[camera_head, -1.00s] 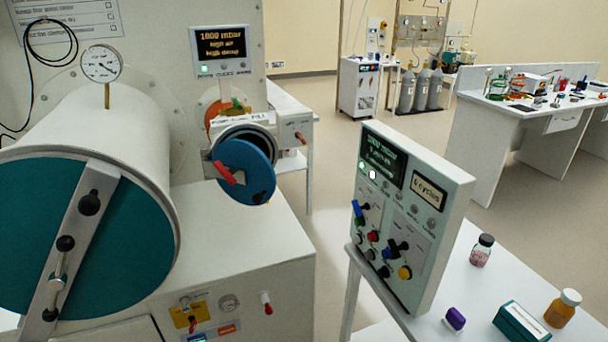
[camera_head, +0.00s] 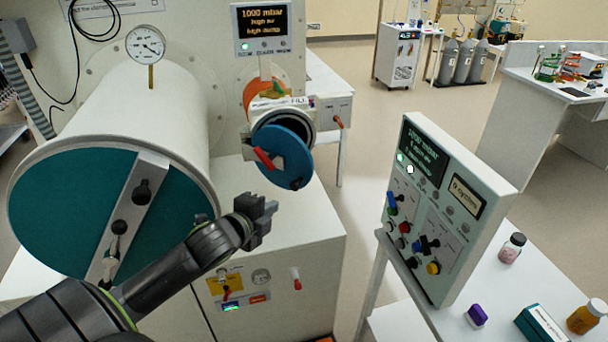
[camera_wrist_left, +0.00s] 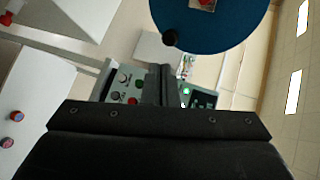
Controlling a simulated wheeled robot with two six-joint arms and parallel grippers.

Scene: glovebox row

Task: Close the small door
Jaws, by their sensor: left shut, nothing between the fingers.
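The small door is a round blue disc (camera_head: 287,160) with a red handle (camera_head: 264,158). It stands open in front of the small antechamber tube (camera_head: 268,118), whose dark mouth shows behind it. My left gripper (camera_head: 268,210) is shut and empty, below and a little left of the blue door, apart from it. In the left wrist view the blue door (camera_wrist_left: 225,30) fills the top, with a dark knob at its lower edge, beyond my shut left gripper (camera_wrist_left: 167,72). My right gripper is not in view.
The large chamber with a teal door (camera_head: 70,210) is at the left, behind my left arm. A control panel (camera_head: 440,210) stands right of the small door on a white table holding bottles and small boxes. Floor shows between cabinet and panel.

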